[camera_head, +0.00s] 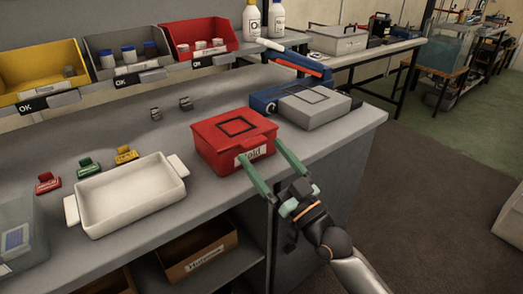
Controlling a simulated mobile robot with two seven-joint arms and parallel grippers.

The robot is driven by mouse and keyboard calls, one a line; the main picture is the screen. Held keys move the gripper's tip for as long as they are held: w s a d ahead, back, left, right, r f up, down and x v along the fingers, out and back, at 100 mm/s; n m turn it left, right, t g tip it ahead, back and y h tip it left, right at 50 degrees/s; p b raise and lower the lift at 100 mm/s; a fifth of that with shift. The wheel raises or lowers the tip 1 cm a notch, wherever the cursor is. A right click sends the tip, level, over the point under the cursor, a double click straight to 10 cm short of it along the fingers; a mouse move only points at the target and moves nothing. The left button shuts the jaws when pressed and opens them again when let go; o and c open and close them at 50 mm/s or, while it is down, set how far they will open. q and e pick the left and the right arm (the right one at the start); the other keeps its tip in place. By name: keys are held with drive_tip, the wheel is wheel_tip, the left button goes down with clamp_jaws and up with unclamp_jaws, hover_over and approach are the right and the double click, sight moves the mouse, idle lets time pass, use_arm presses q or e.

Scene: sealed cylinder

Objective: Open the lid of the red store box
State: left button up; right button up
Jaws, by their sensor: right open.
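The red store box (232,140) sits on the grey bench near its right front edge. Its lid is down, with a dark square outline on top and a white label on the front. My right gripper (266,167) is at the front of the box, its two green fingers spread wide apart. One fingertip is near the label and the other near the box's right front corner. I cannot tell whether they touch the box. My left gripper is not in view.
A white tray (131,205) and small red, green and yellow clips lie to the left. A grey and blue device (307,105) stands right behind the box. Yellow, grey and red bins (199,39) line the back. An open shelf with a cardboard box (197,249) is below.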

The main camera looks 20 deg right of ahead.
drive_tip(key=shift+x, duration=0.85)
clamp_jaws()
idle(0.3)
